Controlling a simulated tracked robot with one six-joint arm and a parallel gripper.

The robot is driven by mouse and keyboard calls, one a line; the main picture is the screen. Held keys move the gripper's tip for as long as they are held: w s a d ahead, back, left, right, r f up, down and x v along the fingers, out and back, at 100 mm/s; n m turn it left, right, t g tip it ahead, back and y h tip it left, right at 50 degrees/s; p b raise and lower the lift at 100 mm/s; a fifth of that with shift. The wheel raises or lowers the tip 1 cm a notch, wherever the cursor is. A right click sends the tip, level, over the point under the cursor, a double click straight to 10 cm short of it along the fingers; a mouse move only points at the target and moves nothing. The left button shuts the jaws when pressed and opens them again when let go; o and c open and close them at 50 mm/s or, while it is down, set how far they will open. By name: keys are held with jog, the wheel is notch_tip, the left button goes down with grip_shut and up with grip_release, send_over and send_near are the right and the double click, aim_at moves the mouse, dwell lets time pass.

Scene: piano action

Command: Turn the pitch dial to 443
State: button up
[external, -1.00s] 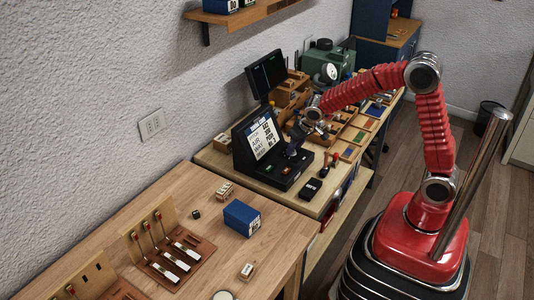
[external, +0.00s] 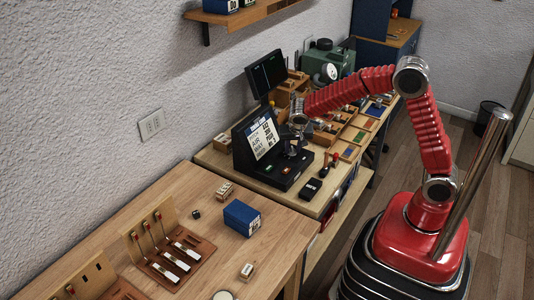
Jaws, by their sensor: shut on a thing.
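The black console (external: 251,155) stands on the bench against the wall, with a lit white screen (external: 264,137) of text lines; the values are too small to read for certain. My gripper (external: 294,150) points down over the console's right side, beside the screen. It is shut on a small dark part there, seemingly the pitch dial, which the jaws mostly hide. The dial's marking cannot be made out.
Green and red buttons sit on the console's front. A small black box (external: 310,188) and red-topped pieces stand to its right. A dark monitor (external: 266,74) rises behind. A blue box (external: 241,218) sits on the nearer table.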

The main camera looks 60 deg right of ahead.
jog(key=shift+a+f+m+g, duration=0.1)
jog(key=shift+m+g, duration=0.2)
jog(key=shift+m, duration=0.4)
jog(key=o, duration=1)
jog(key=shift+w, duration=0.1)
jog(key=shift+o, duration=0.2)
jog(key=v, duration=1.4)
jog(key=shift+a, duration=0.15)
jog(key=shift+f, duration=0.2)
